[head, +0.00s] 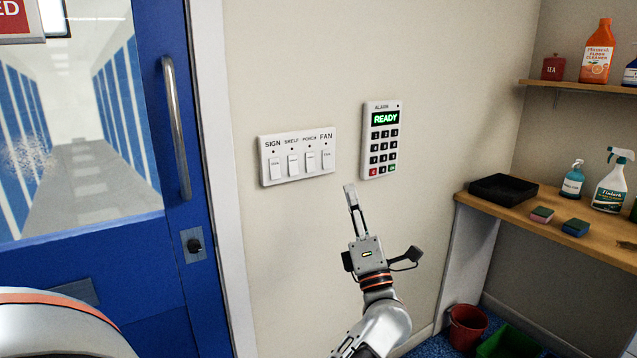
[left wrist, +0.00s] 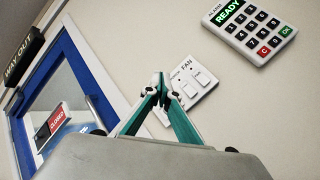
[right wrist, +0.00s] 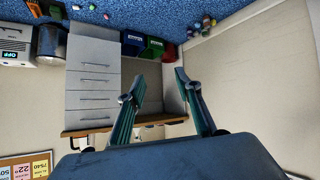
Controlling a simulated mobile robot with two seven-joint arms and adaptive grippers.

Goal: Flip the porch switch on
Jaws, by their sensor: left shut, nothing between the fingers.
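A white switch plate (head: 297,157) with rockers labelled SIGN, SHELF, PORCH and FAN is on the beige wall. The porch switch (head: 311,161) is third from the left; which way it is tipped is too small to tell. My left gripper (head: 350,188) is shut and empty, below and right of the plate in the head view, apart from the switches. In the left wrist view its closed fingertips (left wrist: 159,88) cover part of the plate (left wrist: 192,80), with the FAN end showing. My right gripper (right wrist: 159,78) is open and empty, seen only in its wrist view.
An alarm keypad (head: 381,139) reading READY hangs just right of the plate. A blue door (head: 172,150) with a long handle is on the left. Shelves (head: 560,225) with a black tray, sponges and bottles are on the right. A red bucket (head: 467,326) stands below.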

